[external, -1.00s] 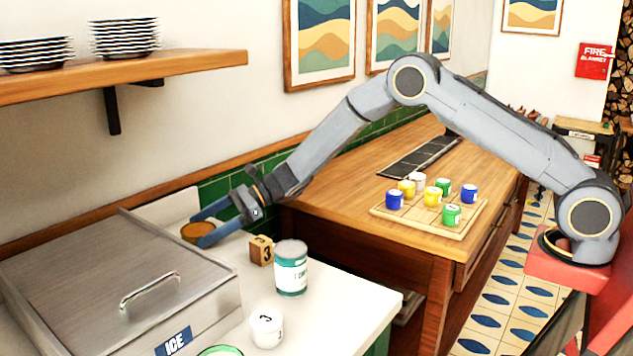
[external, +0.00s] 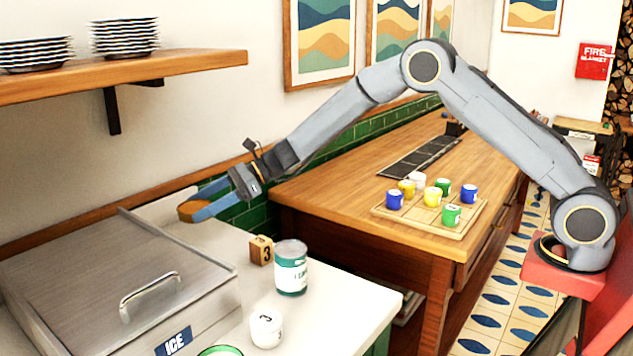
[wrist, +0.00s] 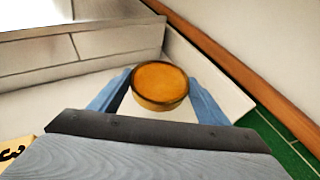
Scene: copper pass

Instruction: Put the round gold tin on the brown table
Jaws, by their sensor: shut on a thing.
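The round gold tin (external: 189,211) is between the blue fingers of my gripper (external: 203,200), above the back of the white counter (external: 345,306). In the wrist view the tin (wrist: 160,84) shows its flat top, with a finger of my gripper (wrist: 160,92) on each side. My gripper is shut on it. The brown table (external: 330,190) stands to the right of the counter, with a bare area at its near left part.
On the brown table are a board (external: 462,225) with several coloured pots and a dark strip (external: 418,157). The counter holds a steel ice bin (external: 100,270), a wooden number block (external: 261,250), a green-labelled jar (external: 291,268) and a white pot (external: 266,329). A plate shelf (external: 190,64) hangs above.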

